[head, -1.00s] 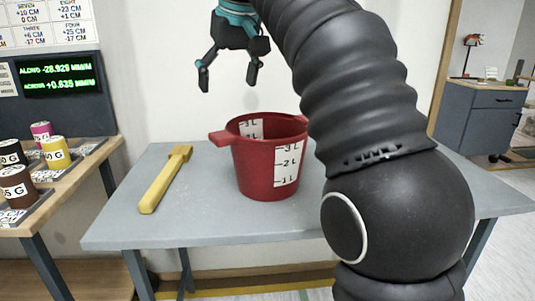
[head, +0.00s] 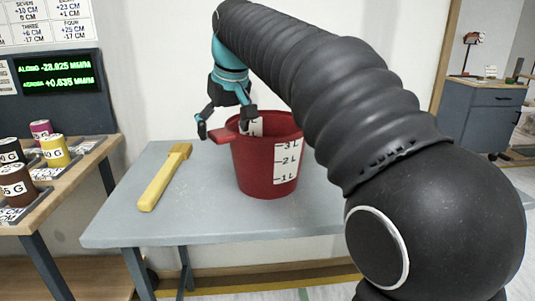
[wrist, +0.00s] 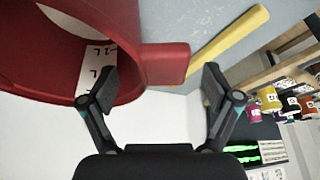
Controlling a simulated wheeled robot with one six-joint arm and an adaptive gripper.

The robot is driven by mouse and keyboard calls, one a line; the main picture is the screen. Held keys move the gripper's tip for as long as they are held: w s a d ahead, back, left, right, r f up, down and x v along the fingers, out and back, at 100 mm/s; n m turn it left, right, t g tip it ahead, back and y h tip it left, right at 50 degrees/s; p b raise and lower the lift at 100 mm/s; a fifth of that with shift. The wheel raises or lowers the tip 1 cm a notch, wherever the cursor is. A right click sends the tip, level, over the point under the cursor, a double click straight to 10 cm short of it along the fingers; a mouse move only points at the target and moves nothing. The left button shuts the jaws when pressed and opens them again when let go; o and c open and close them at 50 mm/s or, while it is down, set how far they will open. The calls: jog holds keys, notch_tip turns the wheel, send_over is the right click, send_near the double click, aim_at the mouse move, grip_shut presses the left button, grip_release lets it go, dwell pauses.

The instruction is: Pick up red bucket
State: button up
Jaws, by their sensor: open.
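The red bucket (head: 262,165) stands upright on the grey table, with a white litre scale on its side and a flat red tab handle (head: 222,136) at its left rim. My gripper (head: 224,127) is open at the bucket's left rim, its fingers around the tab in the head view. In the wrist view the tab (wrist: 165,64) reaches between the two open fingertips of my gripper (wrist: 157,85). The left finger there overlaps the bucket's opening; the right finger is beyond the tab. I cannot tell whether either finger touches the bucket.
A yellow brush (head: 166,177) lies on the grey table (head: 215,220) left of the bucket. A wooden bench (head: 75,185) at the left holds several labelled weights. A wall (head: 160,75) stands close behind the table. My arm covers the table's right part.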

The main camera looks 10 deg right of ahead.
jog(key=shift+x, duration=0.8)
grip_shut()
jog(key=shift+r, duration=0.1)
jog(key=shift+r, duration=0.15)
